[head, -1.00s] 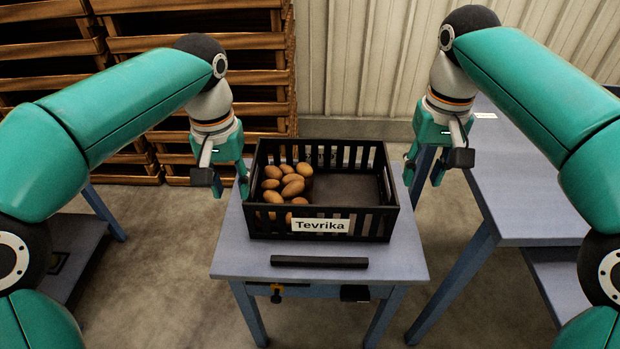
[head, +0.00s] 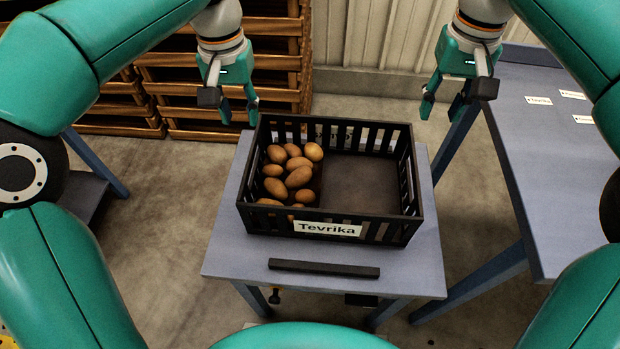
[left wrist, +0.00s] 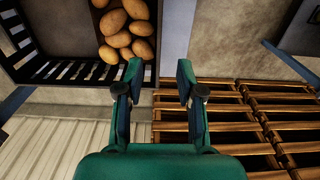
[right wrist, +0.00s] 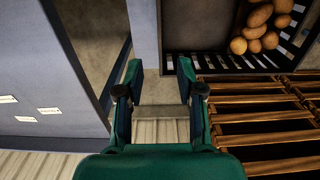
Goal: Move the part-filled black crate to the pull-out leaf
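The black crate (head: 411,193) with a "Tevrika" label stands upright on a small blue-grey table (head: 230,255). Potatoes (head: 298,177) lie in its left part; the right part shows bare floor. My left gripper (head: 238,112) is open and empty by the crate's back left corner, apart from it. My right gripper (head: 442,108) is open and empty beyond the back right corner, also apart. Between the open fingers in the left wrist view (left wrist: 160,75) and right wrist view (right wrist: 159,75) there is nothing held. I cannot tell which surface is the pull-out leaf.
A black bar (head: 324,268) lies on the small table in front of the crate. A larger blue-grey table (head: 560,170) with white labels (head: 538,100) stands at the right, across a floor gap. Stacked wooden crates (head: 225,75) stand behind at the left.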

